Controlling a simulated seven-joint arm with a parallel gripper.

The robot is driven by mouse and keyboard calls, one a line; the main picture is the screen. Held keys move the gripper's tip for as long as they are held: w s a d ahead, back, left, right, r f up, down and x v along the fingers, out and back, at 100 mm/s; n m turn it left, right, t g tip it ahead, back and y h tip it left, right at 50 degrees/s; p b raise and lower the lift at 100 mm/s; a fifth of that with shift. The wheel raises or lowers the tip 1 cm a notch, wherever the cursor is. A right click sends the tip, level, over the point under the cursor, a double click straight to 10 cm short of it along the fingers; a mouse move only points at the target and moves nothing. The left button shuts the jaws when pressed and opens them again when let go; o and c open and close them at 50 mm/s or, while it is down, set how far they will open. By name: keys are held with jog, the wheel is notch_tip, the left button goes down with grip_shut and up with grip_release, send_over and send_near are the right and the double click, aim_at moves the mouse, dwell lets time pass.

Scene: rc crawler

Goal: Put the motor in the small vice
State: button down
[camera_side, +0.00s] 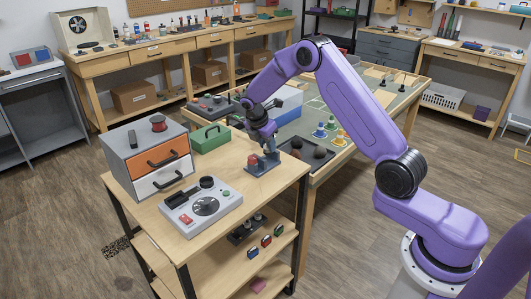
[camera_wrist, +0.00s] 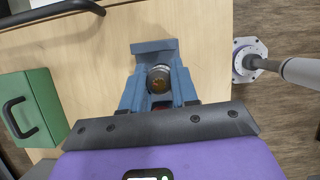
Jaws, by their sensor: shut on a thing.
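The small vice (camera_side: 262,166) is blue-grey and stands near the right back edge of the wooden bench top. In the wrist view the vice (camera_wrist: 153,49) lies straight ahead of my gripper. The motor (camera_wrist: 158,79) shows there as a round silver ring with a coppery middle, within the outline of the vice. My gripper (camera_side: 268,146) points down over the vice and is shut on the motor.
A green box (camera_side: 210,138) with a handle stands left of the vice. A drawer cabinet (camera_side: 148,160) and a grey device with a dial (camera_side: 202,203) take up the left and front of the bench. A second table (camera_side: 330,150) with a dark tray adjoins behind.

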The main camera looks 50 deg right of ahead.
aim_at(265, 152)
jog(key=shift+w+d+f, duration=0.1)
jog(key=shift+w+f, duration=0.35)
jog(key=shift+f, duration=1.55)
jog(key=shift+f, duration=0.15)
jog(key=c, duration=0.9)
grip_release()
jog(key=shift+o, duration=0.2)
jog(key=v, duration=1.2)
jog(key=shift+r, duration=0.25)
